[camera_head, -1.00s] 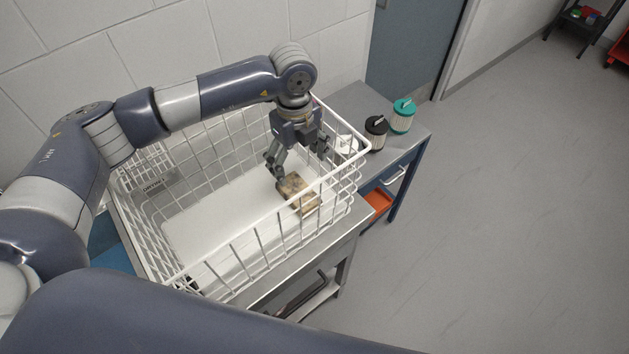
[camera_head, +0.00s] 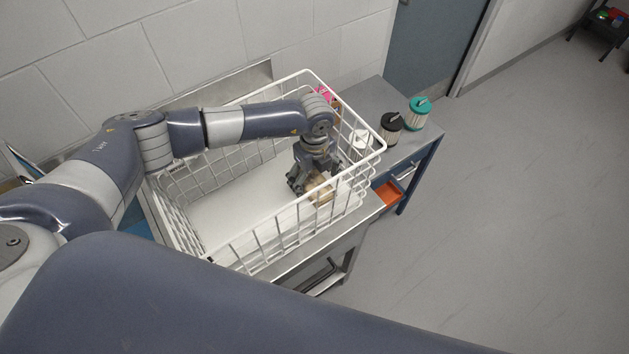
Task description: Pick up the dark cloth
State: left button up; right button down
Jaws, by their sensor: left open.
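A small mottled tan and brown folded piece (camera_head: 321,193) lies at the right end inside the white wire basket (camera_head: 262,253). It is the only cloth-like thing I can make out, and it looks more tan than dark. My left gripper (camera_head: 311,184) points down inside the basket, right over this piece, with its fingers open. The gripper hides part of the piece. I cannot tell whether the fingers touch it. My right gripper is not in view.
The basket's wire walls surround my left gripper. A black-lidded canister (camera_head: 391,127) and a teal-lidded canister (camera_head: 418,112) stand on the bench to the right. A pink thing (camera_head: 324,92) shows behind the basket. The basket's left floor is bare and white.

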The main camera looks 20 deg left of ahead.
pick_arm(q)
jog(key=shift+c, duration=1.3)
jog(key=c, duration=0.8)
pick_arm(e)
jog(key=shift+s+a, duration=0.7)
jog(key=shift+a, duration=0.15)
